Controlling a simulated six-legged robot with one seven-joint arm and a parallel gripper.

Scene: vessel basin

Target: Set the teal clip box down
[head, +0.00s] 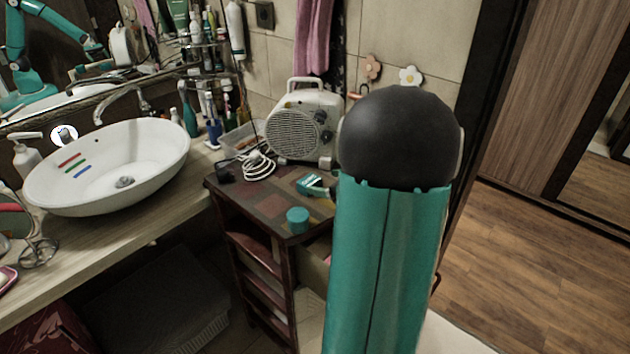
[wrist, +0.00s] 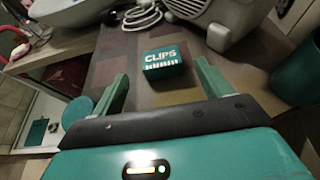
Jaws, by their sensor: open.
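The teal clip box (wrist: 165,62), with white CLIPS lettering, rests on the patchwork top of the small dark cabinet (wrist: 122,50). In the wrist view my gripper (wrist: 161,81) is open, with one finger to each side and nearer the camera than the box. The box lies just beyond the fingertips, with gaps to both fingers. In the head view the box (head: 309,184) shows on the cabinet top, left of my arm. My arm hides much of the gripper there.
A round teal container (head: 298,221) stands near the cabinet's front corner. A cream fan heater (head: 302,130) and a coiled white cable (head: 257,165) are behind the box. A white basin (head: 110,165) is on the counter at left. Some cabinet top left of the box is bare.

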